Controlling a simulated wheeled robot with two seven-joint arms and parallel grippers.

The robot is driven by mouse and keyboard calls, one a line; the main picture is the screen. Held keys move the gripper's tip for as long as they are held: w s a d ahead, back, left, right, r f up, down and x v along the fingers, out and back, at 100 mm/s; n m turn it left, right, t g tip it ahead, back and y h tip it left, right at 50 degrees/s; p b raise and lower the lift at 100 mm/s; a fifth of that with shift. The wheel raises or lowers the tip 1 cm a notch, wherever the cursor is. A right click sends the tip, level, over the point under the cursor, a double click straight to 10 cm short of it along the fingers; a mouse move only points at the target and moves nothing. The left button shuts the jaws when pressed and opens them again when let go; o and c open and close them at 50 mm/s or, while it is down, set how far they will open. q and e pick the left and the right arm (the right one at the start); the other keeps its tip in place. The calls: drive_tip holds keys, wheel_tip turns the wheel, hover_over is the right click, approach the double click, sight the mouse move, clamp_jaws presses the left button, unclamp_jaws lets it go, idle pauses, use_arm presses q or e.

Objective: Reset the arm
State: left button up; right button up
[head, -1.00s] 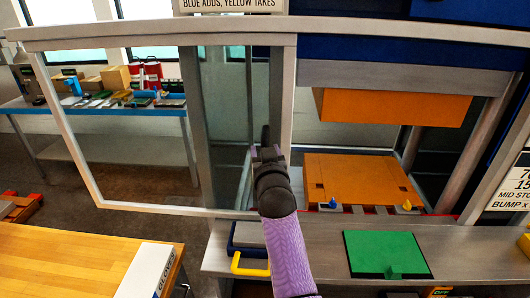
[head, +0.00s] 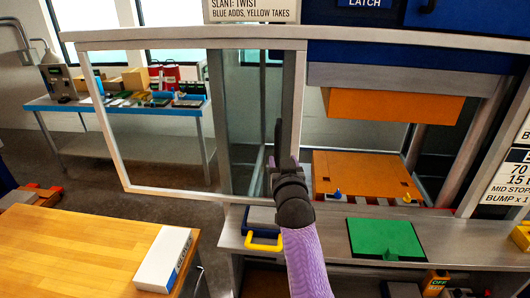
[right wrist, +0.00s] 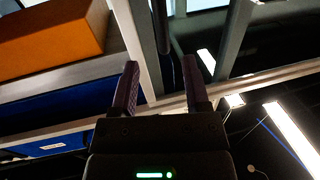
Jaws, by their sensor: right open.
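My right arm, in a purple sleeve, reaches up from the bottom of the head view. Its dark gripper (head: 278,135) points up in front of the metal upright of the glazed frame. In the right wrist view the two fingers of this gripper (right wrist: 160,85) stand apart with nothing between them. Whether the fingers touch the frame cannot be told. My left gripper does not show.
The glazed frame (head: 112,150) stands open at the left. An orange block (head: 390,104) hangs above an orange plate (head: 360,175). A green plate (head: 385,238) lies on the grey bench. A wooden table (head: 75,255) bears a white box (head: 163,258). A blue table (head: 130,107) stands behind.

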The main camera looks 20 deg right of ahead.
drive_tip(key=s+a+f+n+g+y, duration=0.2)
drive_tip(key=s+f+g, duration=0.1)
drive_tip(key=s+f, duration=0.35)
drive_tip(key=s+a+f+n+g+y, duration=0.1)
drive_tip(key=s+a+f+g, duration=0.25)
drive_tip(key=s+f, duration=0.35)
drive_tip(key=s+a+f+n+g+y, duration=0.1)
drive_tip(key=s+a+g+y, duration=0.15)
drive_tip(key=s, duration=0.75)
drive_tip(key=s+a+f+n+g+y, duration=0.15)
drive_tip(key=s+a+g, duration=0.25)
drive_tip(key=s, duration=0.5)
drive_tip(key=s+f+g+b, duration=0.3)
drive_tip(key=f+b, duration=0.9)
drive_tip(key=f, duration=1.8)
use_arm(q)
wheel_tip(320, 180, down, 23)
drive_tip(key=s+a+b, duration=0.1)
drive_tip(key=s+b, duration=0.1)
drive_tip(key=b, duration=0.8)
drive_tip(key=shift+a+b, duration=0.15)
drive_tip(key=shift+b, duration=0.25)
use_arm(e)
drive_tip(key=s+d+f, duration=0.1)
drive_tip(key=s+f, duration=0.6)
drive_tip(key=f, duration=0.4)
drive_tip(key=s+d+f+n+h, duration=0.1)
drive_tip(key=s+f, duration=0.6)
drive_tip(key=f, duration=0.3)
drive_tip(key=shift+s+d+f, duration=0.4)
